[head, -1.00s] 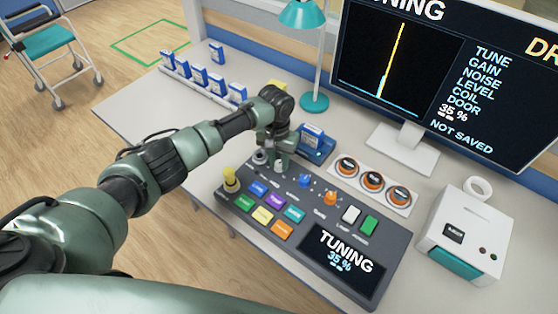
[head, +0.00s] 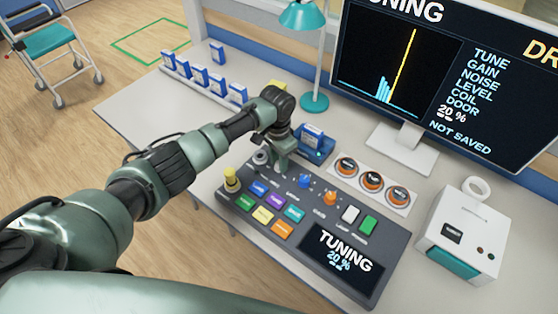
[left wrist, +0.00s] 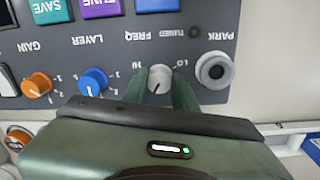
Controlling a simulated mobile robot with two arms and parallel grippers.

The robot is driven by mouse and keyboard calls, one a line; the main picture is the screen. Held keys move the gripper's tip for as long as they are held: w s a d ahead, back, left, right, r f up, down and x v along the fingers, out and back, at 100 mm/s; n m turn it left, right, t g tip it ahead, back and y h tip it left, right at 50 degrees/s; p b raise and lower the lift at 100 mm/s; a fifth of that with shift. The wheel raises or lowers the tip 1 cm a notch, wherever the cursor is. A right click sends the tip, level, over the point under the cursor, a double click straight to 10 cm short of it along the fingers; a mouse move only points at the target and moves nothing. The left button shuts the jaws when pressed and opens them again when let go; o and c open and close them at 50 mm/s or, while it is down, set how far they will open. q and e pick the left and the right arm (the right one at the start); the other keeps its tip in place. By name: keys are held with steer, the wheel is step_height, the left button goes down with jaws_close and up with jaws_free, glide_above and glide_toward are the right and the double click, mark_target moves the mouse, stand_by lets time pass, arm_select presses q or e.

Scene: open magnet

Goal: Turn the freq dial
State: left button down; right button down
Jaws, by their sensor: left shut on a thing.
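The freq dial (left wrist: 160,78) is a pale grey knob with a dark pointer line, set under the FREQ label in the left wrist view. My left gripper (left wrist: 160,88) is shut on it, with a green finger on each side. In the head view the left gripper (head: 279,166) comes down on the back left of the dark control panel (head: 288,245), and the dial is mostly hidden by it. The panel screen (head: 338,258) reads TUNING 20 %. The monitor (head: 440,75) also shows 20 % and NOT SAVED. My right gripper is not in view.
Beside the freq dial are a blue layer dial (left wrist: 92,81), an orange gain dial (left wrist: 37,85) and the round park socket (left wrist: 213,70). A yellow knob (head: 231,180) stands at the panel's left. A teal lamp (head: 314,100) and a white printer-like box (head: 462,240) stand on the table.

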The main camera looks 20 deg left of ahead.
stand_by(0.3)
arm_select(q)
steer(key=c, duration=1.1)
jaws_free()
step_height(320, 180, up, 8)
steer(key=shift+w+a+f+b, duration=0.1)
steer(key=shift+b, duration=0.35)
